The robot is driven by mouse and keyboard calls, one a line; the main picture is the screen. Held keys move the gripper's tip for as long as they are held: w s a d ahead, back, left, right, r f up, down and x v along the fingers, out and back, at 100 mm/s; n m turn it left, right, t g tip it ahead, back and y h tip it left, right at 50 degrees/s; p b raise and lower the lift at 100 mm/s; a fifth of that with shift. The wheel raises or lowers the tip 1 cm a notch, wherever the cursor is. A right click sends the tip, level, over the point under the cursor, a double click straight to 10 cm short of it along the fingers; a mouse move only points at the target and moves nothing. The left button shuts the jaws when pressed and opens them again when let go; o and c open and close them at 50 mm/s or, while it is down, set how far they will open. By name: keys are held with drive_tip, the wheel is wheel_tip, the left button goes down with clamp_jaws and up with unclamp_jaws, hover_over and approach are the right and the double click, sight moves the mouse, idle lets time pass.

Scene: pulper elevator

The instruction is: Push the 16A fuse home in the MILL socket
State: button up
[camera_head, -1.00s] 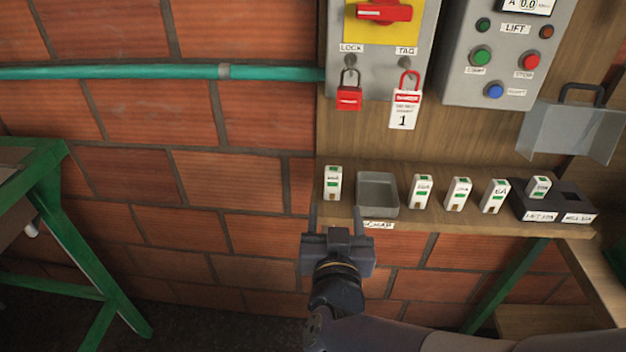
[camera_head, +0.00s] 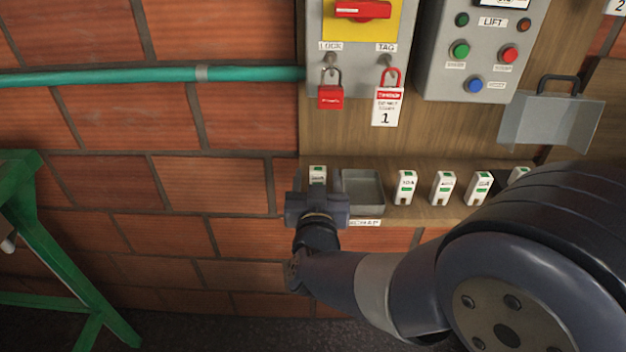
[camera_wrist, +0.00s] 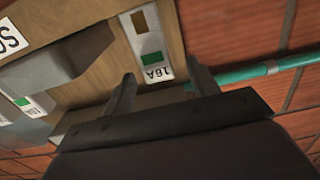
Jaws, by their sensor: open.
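The 16A fuse (camera_wrist: 152,50), white with a green band, stands at the left end of the wooden shelf; its label reads in the wrist view. In the head view only its top (camera_head: 317,172) shows above my gripper (camera_head: 317,192). In the wrist view my gripper (camera_wrist: 162,78) is open, one finger on each side of the fuse's near end. I cannot tell whether either finger touches it. The MILL socket is hidden behind my arm. Another fuse (camera_head: 519,174) partly shows at the arm's edge.
A grey scrap tray (camera_head: 362,205) sits just right of the 16A fuse. Three more fuses stand in a row (camera_head: 406,187) beyond it. Above hang a red padlock (camera_head: 330,96) and a danger tag (camera_head: 387,106). A metal cover with a handle (camera_head: 552,122) is at the right.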

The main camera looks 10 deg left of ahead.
drive_tip(key=shift+w+a, duration=0.15)
drive_tip(key=shift+w, duration=0.45)
drive_tip(key=shift+c, duration=0.6)
drive_tip(key=c, duration=1)
drive_tip(key=shift+o, duration=0.2)
